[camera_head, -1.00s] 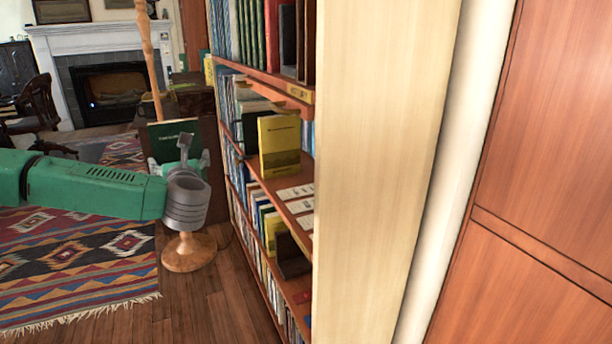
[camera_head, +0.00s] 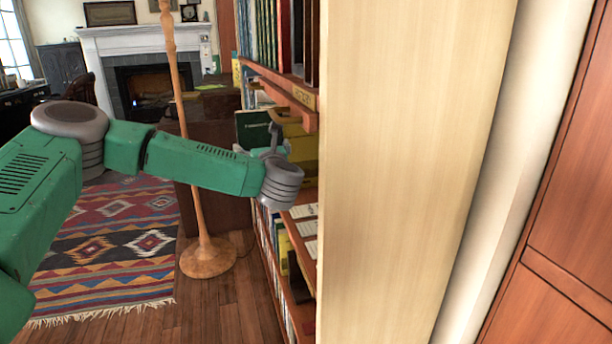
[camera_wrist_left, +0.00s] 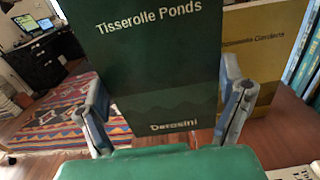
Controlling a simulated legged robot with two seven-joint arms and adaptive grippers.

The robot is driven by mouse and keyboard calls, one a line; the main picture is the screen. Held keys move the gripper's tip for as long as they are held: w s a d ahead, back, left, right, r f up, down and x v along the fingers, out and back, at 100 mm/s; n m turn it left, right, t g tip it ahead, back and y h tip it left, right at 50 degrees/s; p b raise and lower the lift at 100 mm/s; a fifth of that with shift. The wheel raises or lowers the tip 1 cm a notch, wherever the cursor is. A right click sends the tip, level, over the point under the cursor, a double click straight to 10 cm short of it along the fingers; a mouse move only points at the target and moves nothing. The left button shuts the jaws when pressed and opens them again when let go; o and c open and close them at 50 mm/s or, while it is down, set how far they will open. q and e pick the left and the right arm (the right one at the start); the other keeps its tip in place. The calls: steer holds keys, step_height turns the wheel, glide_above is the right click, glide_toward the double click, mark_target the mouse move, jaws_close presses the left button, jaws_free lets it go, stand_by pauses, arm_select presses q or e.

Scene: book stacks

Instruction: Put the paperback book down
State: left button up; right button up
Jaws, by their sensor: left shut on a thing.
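The green paperback book (camera_wrist_left: 158,60), titled "Tisserolle Ponds", stands upright between the two fingers of my left gripper (camera_wrist_left: 165,108) in the wrist view. The fingers are shut on its side edges. In the head view the book (camera_head: 252,127) shows partly behind my left gripper (camera_head: 273,143), at the open front of the bookcase (camera_head: 410,150). A yellow book (camera_wrist_left: 262,45) stands just right of it in the wrist view and also shows in the head view (camera_head: 306,150). Whether the green book touches the shelf is hidden. My right gripper is out of view.
The shelf board (camera_wrist_left: 283,128) has bare wood in front of the yellow book, with white cards (camera_head: 306,226) near its edge. A wooden lamp stand (camera_head: 196,200) rises left of the bookcase. A patterned rug (camera_head: 110,245) lies on the floor.

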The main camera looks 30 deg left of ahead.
arm_select(q)
steer(key=w+d, duration=0.2)
steer(key=w+d+b, duration=0.1)
steer(key=w, duration=0.2)
steer(key=w+d+b, duration=0.1)
steer(key=w+d, duration=0.1)
steer(key=shift+w+d+f, duration=0.25)
steer(key=shift+w+d, duration=0.05)
steer(key=shift+w, duration=0.1)
steer(key=shift+s+d+f+b, duration=0.15)
steer(key=shift+f+b, duration=0.15)
steer(key=shift+f, duration=0.3)
steer(key=shift+d+f, duration=0.15)
steer(key=shift+f, duration=0.15)
steer(key=f+b, duration=0.1)
steer(key=f, duration=0.1)
steer(key=f+b, duration=0.2)
steer(key=f, duration=0.1)
steer(key=shift+w+a+f, duration=0.1)
steer(key=shift+w+a, duration=0.1)
steer(key=shift+d, duration=0.2)
steer(key=o, duration=1.4)
steer(key=shift+a, duration=0.1)
